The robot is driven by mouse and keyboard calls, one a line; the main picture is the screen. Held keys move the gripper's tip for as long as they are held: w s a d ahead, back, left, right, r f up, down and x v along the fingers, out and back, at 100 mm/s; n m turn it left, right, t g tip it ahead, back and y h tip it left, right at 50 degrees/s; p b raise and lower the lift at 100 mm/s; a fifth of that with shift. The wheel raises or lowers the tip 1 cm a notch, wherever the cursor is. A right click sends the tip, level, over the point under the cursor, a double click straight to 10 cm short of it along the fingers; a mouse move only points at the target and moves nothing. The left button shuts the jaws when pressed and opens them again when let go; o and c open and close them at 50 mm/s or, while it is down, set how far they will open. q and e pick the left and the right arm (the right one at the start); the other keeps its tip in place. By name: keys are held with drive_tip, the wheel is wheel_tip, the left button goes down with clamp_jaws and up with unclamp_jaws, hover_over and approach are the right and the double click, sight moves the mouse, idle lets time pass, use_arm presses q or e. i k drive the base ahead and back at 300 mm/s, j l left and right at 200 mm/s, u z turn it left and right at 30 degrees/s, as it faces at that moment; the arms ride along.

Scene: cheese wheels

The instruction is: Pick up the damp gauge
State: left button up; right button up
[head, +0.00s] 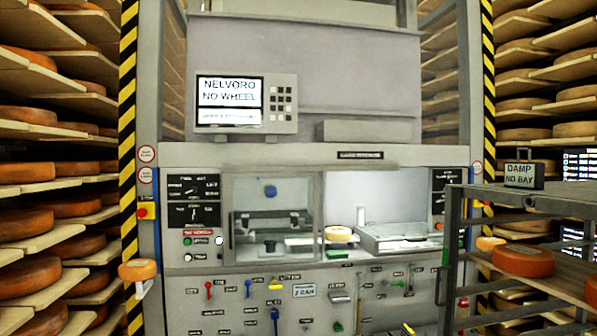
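The damp gauge (524,176) is a small dark box with a handle on top and a pale screen reading "DAMP NO BAY". It stands upright on the top of a grey metal rack (452,240) at the right in the head view. Nothing covers its front. Neither of my grippers shows in this view, so their distance from the gauge cannot be seen.
A grey machine with a screen (229,102) reading "NELVORO NO WHEEL" fills the middle. A pale cheese wheel (338,234) sits in its lit opening. The rack holds an orange wheel (523,261) below the gauge. Shelves of cheese wheels (28,276) line the left side.

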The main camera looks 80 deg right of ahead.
sight(529, 174)
drive_tip(key=z, duration=3.95)
drive_tip(key=i+j+z, duration=0.15)
drive_tip(key=j, duration=0.3)
drive_tip(key=i+j+z, duration=0.2)
drive_tip(key=j, duration=0.2)
drive_tip(key=j+z, duration=0.15)
drive_tip(key=j, duration=0.3)
drive_tip(key=j+z, duration=0.15)
drive_tip(key=j, duration=0.35)
drive_tip(key=i, duration=0.05)
